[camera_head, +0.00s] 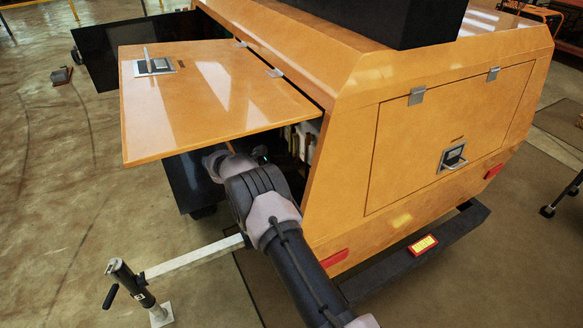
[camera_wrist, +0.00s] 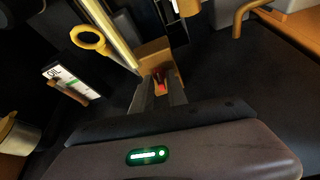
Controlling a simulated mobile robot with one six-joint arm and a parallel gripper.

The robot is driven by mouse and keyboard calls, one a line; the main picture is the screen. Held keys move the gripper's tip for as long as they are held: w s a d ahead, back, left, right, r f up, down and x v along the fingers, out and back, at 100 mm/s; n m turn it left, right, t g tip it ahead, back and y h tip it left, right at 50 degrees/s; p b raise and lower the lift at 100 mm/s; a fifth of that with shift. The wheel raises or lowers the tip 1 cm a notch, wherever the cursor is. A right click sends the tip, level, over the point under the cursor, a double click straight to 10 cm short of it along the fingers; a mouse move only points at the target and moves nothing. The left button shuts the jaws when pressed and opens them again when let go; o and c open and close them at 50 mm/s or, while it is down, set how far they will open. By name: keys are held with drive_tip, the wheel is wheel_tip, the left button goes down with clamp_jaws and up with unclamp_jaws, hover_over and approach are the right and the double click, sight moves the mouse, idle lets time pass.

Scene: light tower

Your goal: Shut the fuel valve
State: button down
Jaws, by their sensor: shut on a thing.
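In the wrist view, my gripper (camera_wrist: 159,97) points into the dark engine bay, its two fingers close together. A small red piece (camera_wrist: 160,86), apparently the fuel valve's handle, shows between the fingertips, and the gripper is shut on it. The fingers hide most of it, so I cannot tell how the valve is turned. A tan block (camera_wrist: 154,48) is just beyond the fingertips. In the head view, my arm reaches under the raised side door (camera_head: 210,95) of the orange light tower (camera_head: 345,150), and the gripper is hidden there.
In the wrist view, a brass tube (camera_wrist: 108,35), a yellow ring (camera_wrist: 88,40) and an oil label (camera_wrist: 72,82) are left of the fingers. An orange pipe (camera_wrist: 240,18) is at upper right. In the head view, an outrigger leg (camera_head: 195,258) extends beside my arm.

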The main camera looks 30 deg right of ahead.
drive_tip(key=shift+n+g+b, duration=0.5)
drive_tip(key=shift+n+b, duration=0.1)
drive_tip(key=shift+b, duration=0.1)
drive_tip(key=c, duration=1.5)
unclamp_jaws()
drive_tip(key=shift+w, duration=0.1)
